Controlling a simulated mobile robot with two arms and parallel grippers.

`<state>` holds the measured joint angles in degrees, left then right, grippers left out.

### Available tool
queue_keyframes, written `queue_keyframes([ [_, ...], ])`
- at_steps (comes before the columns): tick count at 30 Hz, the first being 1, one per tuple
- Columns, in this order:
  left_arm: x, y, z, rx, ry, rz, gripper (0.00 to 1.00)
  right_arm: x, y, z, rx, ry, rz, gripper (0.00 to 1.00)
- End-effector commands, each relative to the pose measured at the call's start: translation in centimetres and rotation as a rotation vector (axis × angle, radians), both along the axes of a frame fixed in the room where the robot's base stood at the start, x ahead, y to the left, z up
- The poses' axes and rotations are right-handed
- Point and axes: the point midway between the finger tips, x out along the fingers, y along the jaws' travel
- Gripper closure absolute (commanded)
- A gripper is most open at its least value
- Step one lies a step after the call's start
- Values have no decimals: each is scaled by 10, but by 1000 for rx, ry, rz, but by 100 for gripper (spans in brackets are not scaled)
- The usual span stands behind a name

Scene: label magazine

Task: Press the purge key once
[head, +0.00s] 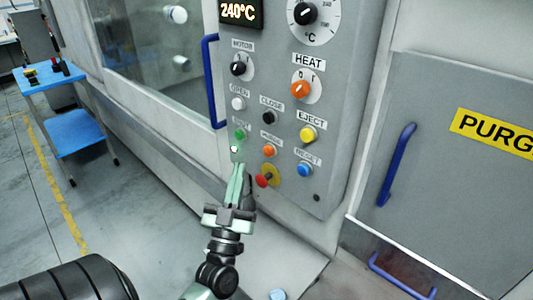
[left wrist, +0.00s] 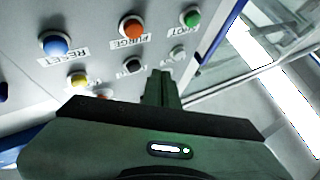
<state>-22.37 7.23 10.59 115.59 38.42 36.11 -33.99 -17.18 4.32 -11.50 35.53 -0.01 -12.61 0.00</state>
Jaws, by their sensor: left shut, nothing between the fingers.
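The purge key is an orange round button (head: 268,151) on the grey control panel (head: 336,140), with its label just above it. In the left wrist view the same orange button (left wrist: 131,27) shows upside down, with PURGE readable on its label. My left gripper (head: 241,168) is shut and empty, its fingers pointing up at the panel. In the head view its tips are below the green button (head: 240,135) and left of the orange one. In the left wrist view the fingertips (left wrist: 163,74) show below and right of it; contact cannot be told. My right gripper is not in view.
Close by are a blue button (head: 304,169), a yellow button (head: 308,135), and a red mushroom knob (head: 264,181) beside the fingers. A blue handle (head: 211,82) stands left of the panel, and another blue handle (head: 397,165) is on the right door.

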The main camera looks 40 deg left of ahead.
Motion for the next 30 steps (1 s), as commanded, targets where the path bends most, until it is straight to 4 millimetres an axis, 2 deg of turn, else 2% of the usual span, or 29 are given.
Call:
queue_keyframes([
  [6, 32, -3, 0, 0, -2, -1, 100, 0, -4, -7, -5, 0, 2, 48],
  [12, 50, -4, 0, -1, -1, 0, 100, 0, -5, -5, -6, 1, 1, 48],
  [18, 56, -5, 0, 0, 0, 0, 100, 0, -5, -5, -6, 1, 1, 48],
  [30, 56, -5, 0, 0, 1, 0, 100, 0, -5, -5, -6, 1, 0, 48],
])
